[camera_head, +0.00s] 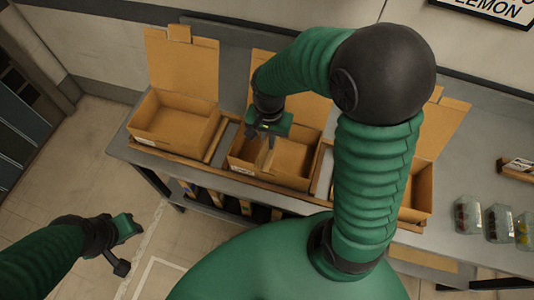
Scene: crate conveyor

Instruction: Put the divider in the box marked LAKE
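Three open cardboard boxes with raised lids stand in a row on the grey bench: a left box (158,143), a middle box (240,170) and a right box (423,203) partly hidden by my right arm. Small pale labels on the fronts are too small to read, so I cannot tell which is LAKE. A thin upright tan panel, seemingly the divider (267,160), stands in the middle box. My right gripper (262,138) is just above it, its fingers apart; whether they touch it is unclear. My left gripper (125,254) is low at the left, away from the boxes.
Several clear containers (467,214) with coloured contents stand at the right end of the bench (460,165). A labelled brown block (514,169) lies behind them. A wall sign (488,10) reads LEMON. Dark-fronted items sit below the bench. Floor at the left is clear.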

